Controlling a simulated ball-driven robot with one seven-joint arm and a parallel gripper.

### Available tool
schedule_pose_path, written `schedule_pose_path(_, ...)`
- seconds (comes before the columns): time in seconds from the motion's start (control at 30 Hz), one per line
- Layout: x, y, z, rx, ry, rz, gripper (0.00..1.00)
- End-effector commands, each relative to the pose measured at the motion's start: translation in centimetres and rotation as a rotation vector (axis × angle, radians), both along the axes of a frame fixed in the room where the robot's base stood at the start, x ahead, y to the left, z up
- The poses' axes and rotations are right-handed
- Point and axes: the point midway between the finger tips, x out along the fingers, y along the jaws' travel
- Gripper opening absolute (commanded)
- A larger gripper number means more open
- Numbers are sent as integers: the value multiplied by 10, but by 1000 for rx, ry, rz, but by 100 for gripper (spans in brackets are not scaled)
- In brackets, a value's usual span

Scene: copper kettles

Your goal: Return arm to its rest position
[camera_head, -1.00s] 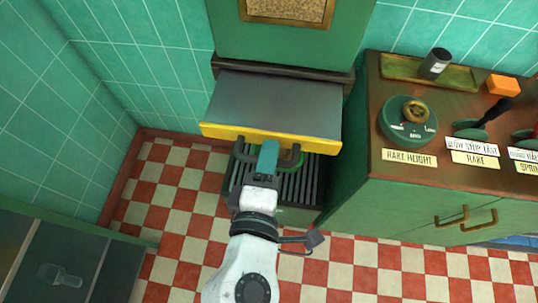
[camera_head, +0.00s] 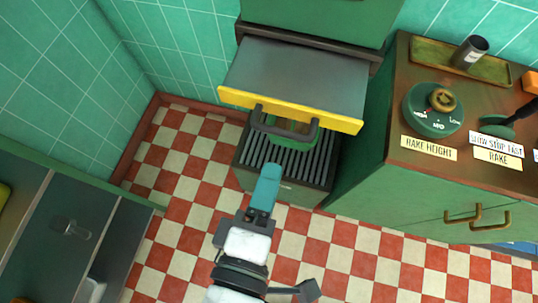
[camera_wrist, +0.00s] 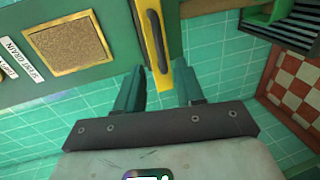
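My gripper (camera_head: 264,190) points up the picture in the head view, with teal fingers in front of the slatted stand. In the wrist view my gripper (camera_wrist: 158,82) shows two teal fingers spread apart with nothing between them. The flap with a yellow front edge (camera_head: 235,97) juts out from the green cabinet, and its dark bar handle (camera_head: 287,125) is clear of my fingers. The yellow edge also shows beyond my fingers in the wrist view (camera_wrist: 143,28).
A dark slatted stand (camera_head: 290,170) with a green item (camera_head: 290,128) sits below the flap. A counter (camera_head: 390,150) with a knob (camera_head: 442,100) stands at right. Dark counters (camera_head: 75,240) are at lower left. Checkered floor (camera_head: 185,195) lies open between them.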

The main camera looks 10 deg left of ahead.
Motion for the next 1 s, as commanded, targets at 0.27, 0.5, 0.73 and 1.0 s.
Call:
schedule_pose_path(0.27, 0, 0, 0, 0, 0, 0, 38)
schedule_pose_path(0.5, 26, -35, -28, 51, 111, -112, 38)
schedule_pose_path(0.73, 60, -154, -115, 297, 445, -493, 38)
schedule_pose_path(1.0, 13, -274, -202, 748, 773, -980, 38)
